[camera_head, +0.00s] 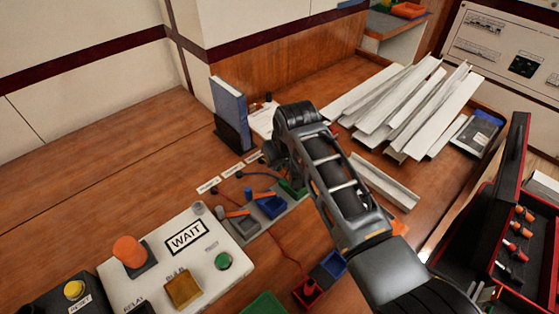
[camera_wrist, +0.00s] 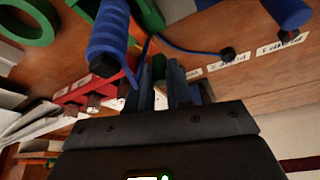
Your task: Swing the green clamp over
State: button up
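The green clamp (camera_head: 294,189) shows in the head view as a small green part at the right end of the grey breaker strip, partly hidden by my arm. My gripper (camera_head: 271,153) is above the far right end of the strip, and its fingertips are hard to make out there. In the wrist view my gripper's (camera_wrist: 164,82) two dark fingers stand a small gap apart. A dark green part (camera_wrist: 158,66) shows at that gap; I cannot tell whether the fingers touch it. A ribbed blue handle (camera_wrist: 109,35) and a red part (camera_wrist: 100,86) are beside the fingers.
Blue clamps (camera_head: 271,206) with orange levers sit left of the green one. A white WAIT panel (camera_head: 180,260) with buttons is at the front left. A blue binder (camera_head: 229,112) stands behind. White channels (camera_head: 405,105) lie at right. A red case (camera_head: 500,220) stands open at far right.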

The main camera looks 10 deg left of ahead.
jog(key=o, duration=0.4)
jog(key=v, duration=0.7)
jog(key=shift+r, duration=0.4)
jog(key=shift+s+d, duration=0.1)
jog(key=shift+s, duration=0.05)
